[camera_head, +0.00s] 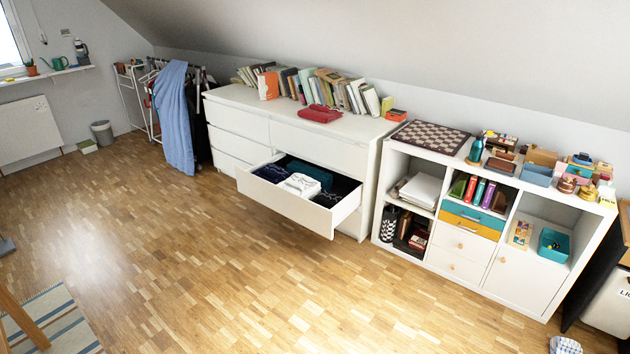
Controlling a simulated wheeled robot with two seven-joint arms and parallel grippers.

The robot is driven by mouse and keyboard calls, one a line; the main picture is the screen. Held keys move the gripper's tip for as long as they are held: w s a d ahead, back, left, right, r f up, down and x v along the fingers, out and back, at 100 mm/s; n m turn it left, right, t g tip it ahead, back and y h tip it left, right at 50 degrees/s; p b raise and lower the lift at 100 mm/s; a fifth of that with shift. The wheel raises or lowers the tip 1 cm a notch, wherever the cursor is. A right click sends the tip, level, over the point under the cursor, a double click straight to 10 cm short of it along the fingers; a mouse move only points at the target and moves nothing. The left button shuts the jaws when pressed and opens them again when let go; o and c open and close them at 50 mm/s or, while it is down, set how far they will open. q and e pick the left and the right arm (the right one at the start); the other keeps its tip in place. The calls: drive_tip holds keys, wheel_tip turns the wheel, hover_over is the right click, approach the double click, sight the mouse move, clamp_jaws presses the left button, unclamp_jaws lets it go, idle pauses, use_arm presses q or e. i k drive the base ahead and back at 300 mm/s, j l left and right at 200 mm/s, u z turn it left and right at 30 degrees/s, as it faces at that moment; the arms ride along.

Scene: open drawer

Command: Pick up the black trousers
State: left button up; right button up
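The white dresser (235,124) has one open drawer (285,204), pulled out toward the floor. Folded clothes lie in it: a dark navy piece (271,173), a teal piece (312,172), a white piece (300,185) and a black piece (328,199) at the right. A black garment (200,125) also hangs on the clothes rack at the left, partly behind a light blue cloth (174,115). I cannot tell which black piece is the trousers. Neither of my grippers is in view.
A white shelf unit (405,160) with books, boxes and small objects stands right of the dresser. Books and a red folded item (320,114) lie on the dresser top. The wooden floor (240,270) before the drawer is clear. A striped rug (55,322) lies at lower left.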

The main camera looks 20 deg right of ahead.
sight(326, 205)
drive_tip(key=i+l+z, duration=0.1)
drive_tip(key=i+l, duration=0.15)
drive_tip(key=i, duration=0.25)
drive_tip(key=i+l+z, duration=0.15)
drive_tip(key=i, duration=0.4)
drive_tip(key=i+l+z, duration=0.1)
drive_tip(key=i, duration=0.4)
